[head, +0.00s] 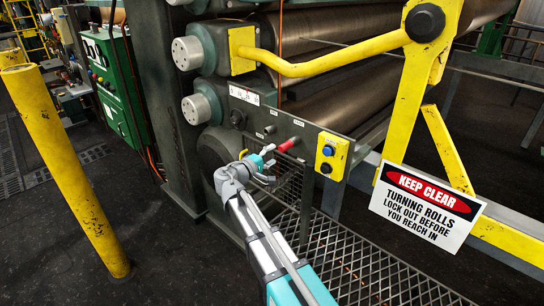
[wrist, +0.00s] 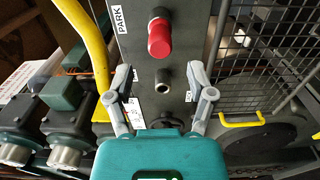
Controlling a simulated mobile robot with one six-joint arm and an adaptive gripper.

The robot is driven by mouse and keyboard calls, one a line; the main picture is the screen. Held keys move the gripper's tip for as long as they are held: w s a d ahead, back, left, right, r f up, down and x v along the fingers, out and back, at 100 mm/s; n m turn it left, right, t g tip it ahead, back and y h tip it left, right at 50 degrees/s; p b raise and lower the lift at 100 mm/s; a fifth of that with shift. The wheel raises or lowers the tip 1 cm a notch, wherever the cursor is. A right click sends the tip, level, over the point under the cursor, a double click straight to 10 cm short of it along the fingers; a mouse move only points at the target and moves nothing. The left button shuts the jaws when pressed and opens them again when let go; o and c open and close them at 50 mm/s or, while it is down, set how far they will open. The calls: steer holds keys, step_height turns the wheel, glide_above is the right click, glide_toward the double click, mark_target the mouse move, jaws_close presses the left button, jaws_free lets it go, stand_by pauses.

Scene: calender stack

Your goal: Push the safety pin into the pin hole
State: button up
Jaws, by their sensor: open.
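The safety pin, seen as a red knob (wrist: 159,37) on a dark collar, sits in the grey panel beside the PARK label in the wrist view. The red knob also shows in the head view (head: 289,143), sticking out of the panel. A short metal socket (wrist: 164,78) with a dark opening, which looks like the pin hole, lies just below the knob in the wrist view. My gripper (wrist: 161,74) is open and empty, its fingers on either side of the socket in that view. In the head view my gripper (head: 264,169) is in front of the panel, left of and below the red knob.
A yellow box (head: 332,155) with blue and black buttons is right of the red knob. A yellow bar (head: 330,66) crosses above the panel. A wire guard (wrist: 262,50) is beside it. A KEEP CLEAR sign (head: 425,205) hangs at right. A yellow post (head: 65,170) stands left.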

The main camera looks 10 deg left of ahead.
mark_target(281, 150)
steer(key=shift+x, duration=3.5)
jaws_close()
